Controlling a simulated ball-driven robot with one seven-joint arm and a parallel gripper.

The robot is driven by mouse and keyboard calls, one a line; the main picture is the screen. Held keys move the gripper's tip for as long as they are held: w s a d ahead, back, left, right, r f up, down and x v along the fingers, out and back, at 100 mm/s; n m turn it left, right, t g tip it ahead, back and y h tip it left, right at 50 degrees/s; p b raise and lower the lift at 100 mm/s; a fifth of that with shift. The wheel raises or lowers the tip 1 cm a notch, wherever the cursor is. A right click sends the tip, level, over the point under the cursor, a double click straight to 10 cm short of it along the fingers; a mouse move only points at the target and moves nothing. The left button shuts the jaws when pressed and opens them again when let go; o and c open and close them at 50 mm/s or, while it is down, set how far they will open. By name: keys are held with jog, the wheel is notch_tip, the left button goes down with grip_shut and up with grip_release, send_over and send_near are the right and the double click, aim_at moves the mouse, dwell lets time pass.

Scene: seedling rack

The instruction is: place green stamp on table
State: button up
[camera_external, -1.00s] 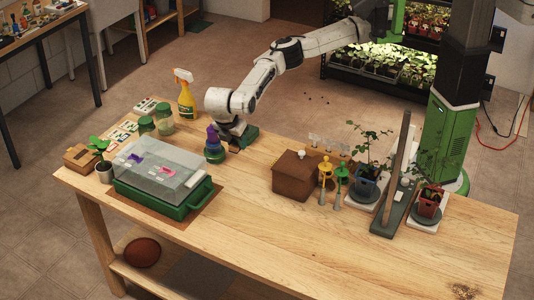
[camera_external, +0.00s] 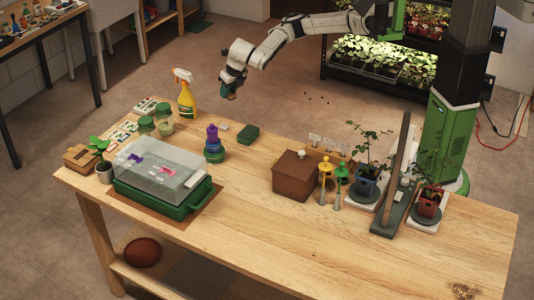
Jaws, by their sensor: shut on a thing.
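My gripper (camera_external: 229,96) is raised well above the back edge of the table (camera_external: 300,235). It is shut on a small green thing, the green stamp (camera_external: 227,90), seen only in part between and below the fingers; its lower end looks brownish. A dark green flat box or pad (camera_external: 248,134) lies on the table below and to the right of the gripper. A small pale block (camera_external: 223,126) lies beside it.
A purple-and-green stacked bottle (camera_external: 213,145), a clear-lidded green tray (camera_external: 160,175), jars and a yellow spray bottle (camera_external: 185,95) stand at the left. A brown box (camera_external: 296,177), yellow and green handled tools (camera_external: 342,178) and potted plants stand at the right. The front middle is clear.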

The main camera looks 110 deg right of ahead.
jog(key=s+d+n, duration=0.1)
jog(key=s+d, duration=0.1)
jog(key=s+d+n, duration=0.1)
jog(key=s+d, duration=0.1)
jog(key=d, duration=0.1)
jog(key=s+d+f+n+t+y, duration=0.1)
jog(key=s+d, duration=0.1)
jog(key=d, duration=0.1)
jog(key=shift+n, duration=0.3)
jog(key=p, duration=0.2)
send_over(205, 124)
jog(key=s+a, duration=0.1)
jog(key=f, duration=1.4)
jog(key=shift+s+a+f, duration=0.15)
jog(key=shift+a+f, duration=0.05)
jog(key=shift+f, duration=0.1)
jog(key=shift+w+f, duration=0.2)
jog(key=shift+f, duration=0.35)
jog(key=shift+d+f, duration=0.1)
jog(key=shift+f, duration=1.15)
jog(key=shift+f, duration=0.2)
jog(key=o, duration=1)
jog(key=shift+r, duration=0.1)
